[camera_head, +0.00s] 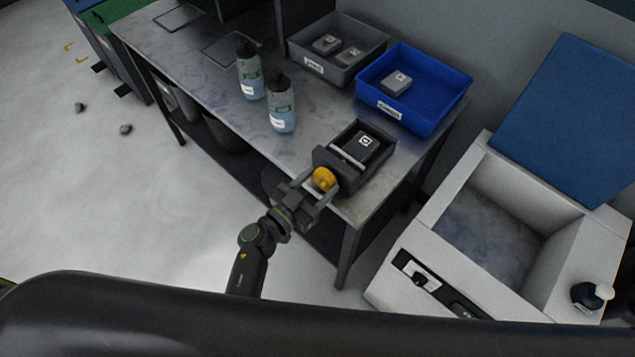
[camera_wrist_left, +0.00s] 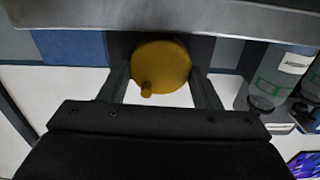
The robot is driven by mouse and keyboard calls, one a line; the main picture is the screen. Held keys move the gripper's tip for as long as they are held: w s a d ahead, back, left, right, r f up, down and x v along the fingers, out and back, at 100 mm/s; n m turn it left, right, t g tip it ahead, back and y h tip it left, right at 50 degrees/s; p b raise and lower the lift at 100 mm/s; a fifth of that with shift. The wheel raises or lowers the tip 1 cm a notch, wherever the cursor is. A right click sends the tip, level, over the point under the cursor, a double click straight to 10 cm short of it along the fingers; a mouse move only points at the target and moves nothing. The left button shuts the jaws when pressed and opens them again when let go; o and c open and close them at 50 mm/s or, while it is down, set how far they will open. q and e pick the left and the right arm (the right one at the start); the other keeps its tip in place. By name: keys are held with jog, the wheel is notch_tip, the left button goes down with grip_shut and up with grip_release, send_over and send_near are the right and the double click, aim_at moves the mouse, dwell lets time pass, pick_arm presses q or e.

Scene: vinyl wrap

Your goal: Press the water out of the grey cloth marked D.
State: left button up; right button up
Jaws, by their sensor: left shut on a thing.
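My left gripper (camera_head: 309,194) is shut on the yellow round knob (camera_head: 324,179) at the front of a dark press box (camera_head: 333,163) on the table's right end. In the left wrist view the knob (camera_wrist_left: 160,68) sits between the two fingers. Inside the box, behind a pale bar (camera_head: 348,158), is a dark block with a white letter tag (camera_head: 365,142); the letter is too small to read surely. Small grey blocks lie in the blue bin (camera_head: 441,113) and the grey bin (camera_head: 302,54), their marks unreadable. I cannot tell which is D. My right gripper is not in view.
Two bottles with dark caps (camera_head: 250,75) (camera_head: 282,105) stand on the table (camera_head: 185,75) left of the press box. An open white chest (camera_head: 450,190) with a raised blue lid (camera_head: 575,115) stands at right.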

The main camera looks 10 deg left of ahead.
pick_arm(q)
jog(key=m+p, duration=0.1)
jog(key=m, duration=0.2)
jog(key=shift+r, duration=0.1)
jog(key=shift+s+d+m+p, duration=0.1)
jog(key=shift+m+p, duration=0.5)
jog(key=shift+m, duration=1.3)
jog(key=o, duration=1)
jog(key=b+v, duration=0.2)
jog(key=v, duration=1.5)
jog(key=shift+s, duration=0.2)
